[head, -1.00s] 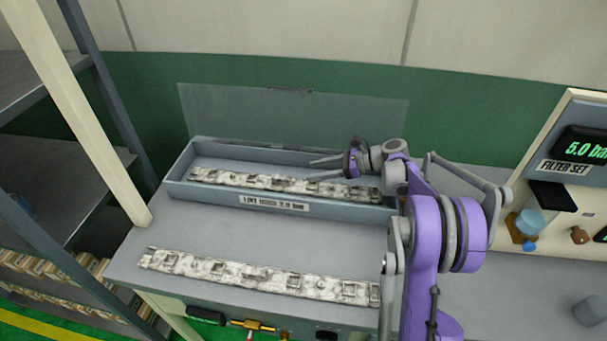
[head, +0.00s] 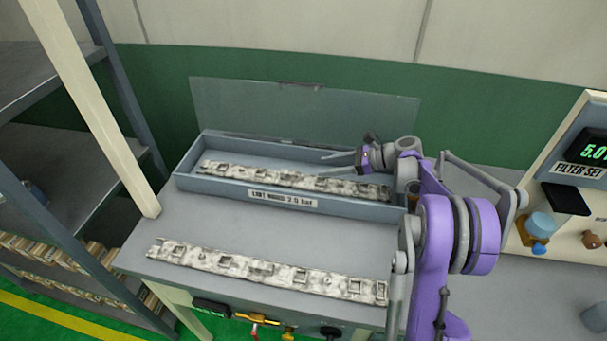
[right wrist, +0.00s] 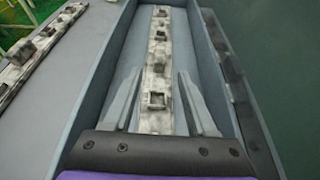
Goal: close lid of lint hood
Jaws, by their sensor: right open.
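The lint hood (head: 195,184) is a long grey open box with a label on its front wall, on the workbench. Its see-through lid (head: 300,112) stands raised along the back edge; a dark catch shows at its top. A pale, dirty trim strip (head: 290,180) lies inside the box and also shows in the right wrist view (right wrist: 160,55). My right gripper (head: 335,163) is open and empty over the right part of the box. In the right wrist view its fingers (right wrist: 158,78) point along the strip, one on each side; I cannot tell their height above it. My left gripper is out of view.
A second trim strip (head: 265,272) lies on the bench (head: 160,222) in front of the box. A shelf rack with a cream post (head: 100,115) stands at the left. A filter-set panel (head: 572,185) with a display is at the right. The bench strip between box and front strip is clear.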

